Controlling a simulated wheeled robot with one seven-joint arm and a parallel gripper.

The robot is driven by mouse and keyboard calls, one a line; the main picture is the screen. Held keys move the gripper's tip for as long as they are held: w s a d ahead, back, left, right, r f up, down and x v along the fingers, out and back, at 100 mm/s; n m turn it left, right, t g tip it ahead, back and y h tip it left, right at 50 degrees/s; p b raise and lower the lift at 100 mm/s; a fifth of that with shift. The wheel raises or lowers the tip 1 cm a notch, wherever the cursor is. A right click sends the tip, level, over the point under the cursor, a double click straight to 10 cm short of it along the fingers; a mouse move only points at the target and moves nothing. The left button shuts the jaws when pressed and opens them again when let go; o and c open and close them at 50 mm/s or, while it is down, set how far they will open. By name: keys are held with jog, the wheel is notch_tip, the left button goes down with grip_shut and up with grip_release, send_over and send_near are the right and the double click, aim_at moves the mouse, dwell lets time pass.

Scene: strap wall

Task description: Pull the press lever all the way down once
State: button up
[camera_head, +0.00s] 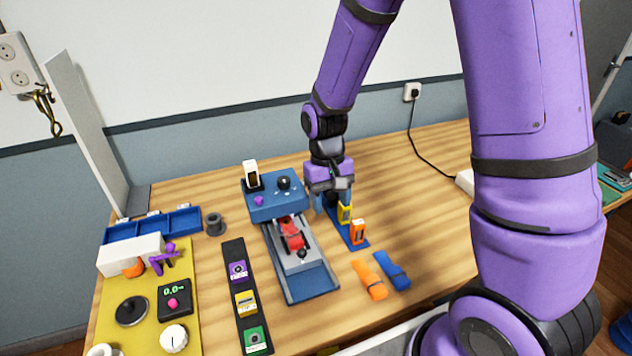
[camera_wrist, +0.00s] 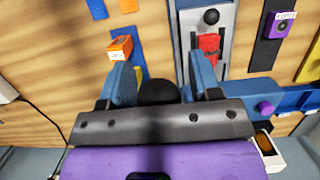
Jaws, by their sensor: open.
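The blue press (camera_head: 275,203) stands on the wooden table, with a black ball knob (camera_head: 283,183) on top. My gripper (camera_head: 332,200) is open at the right of the press, fingers pointing down. In the wrist view a large black ball, which looks like the lever's knob (camera_wrist: 158,92), sits between my open fingers, partly hidden by the gripper body. I cannot tell whether the fingers touch it. The gripper hides this spot in the head view, and no lever arm shows clearly.
Yellow and orange blocks (camera_head: 358,231) stand on a blue strip just in front of my gripper. Orange and blue rolled straps (camera_head: 369,280) lie nearer. A dark rack of coloured modules (camera_head: 240,292) and a yellow mat (camera_head: 138,339) lie left. The table is mostly clear to the right.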

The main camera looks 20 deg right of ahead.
jog(key=shift+v, duration=3.5)
jog(key=shift+r, duration=0.25)
jog(key=s+d+r+t, duration=0.3)
jog(key=s+r+t, duration=0.1)
jog(key=s+r, duration=0.5)
jog(key=s+d+r+t, duration=0.4)
jog(key=s+r, duration=0.6)
jog(key=r, duration=0.1)
jog(key=shift+s, duration=0.1)
